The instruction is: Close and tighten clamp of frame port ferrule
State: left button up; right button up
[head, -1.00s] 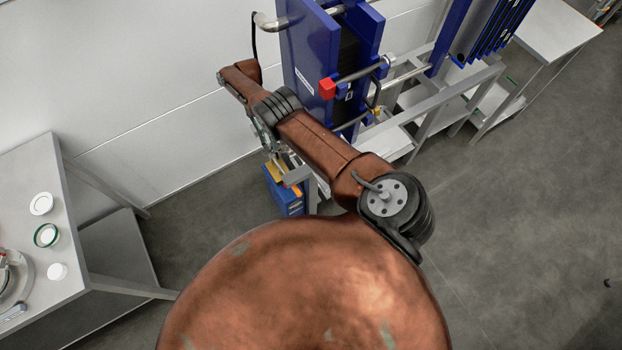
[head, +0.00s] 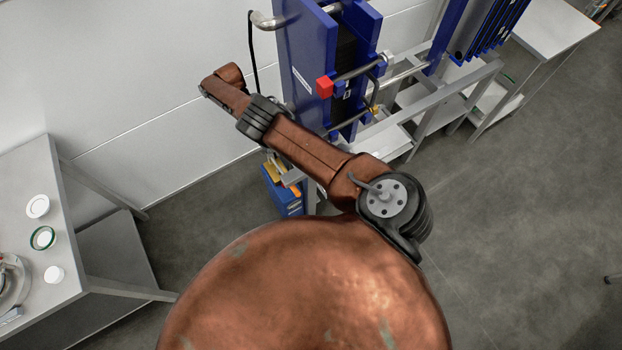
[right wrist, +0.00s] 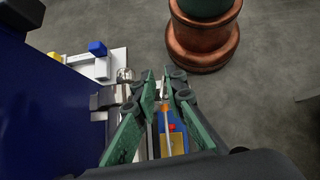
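My right arm reaches across the head view toward the tall blue frame (head: 308,60); its gripper is hidden behind the forearm there. In the right wrist view, the two green fingers of my right gripper (right wrist: 164,82) lean toward each other with a narrow gap between the tips. A thin pale strip shows in that gap; I cannot tell whether the fingers touch it. Just left of the fingers, a short metal port stub (right wrist: 106,98) comes from the blue frame (right wrist: 45,110). I cannot make out the clamp or whether it is closed. My left gripper is not in view.
A blue box with yellow and orange items (head: 283,188) stands low below my forearm. A grey table (head: 85,255) with white round parts is at the left. A metal stand (head: 432,105) is behind the arm. Open floor lies at the right.

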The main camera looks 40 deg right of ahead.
jog(key=shift+n+h, duration=0.6)
jog(key=shift+n, duration=0.2)
jog(key=shift+p, duration=0.35)
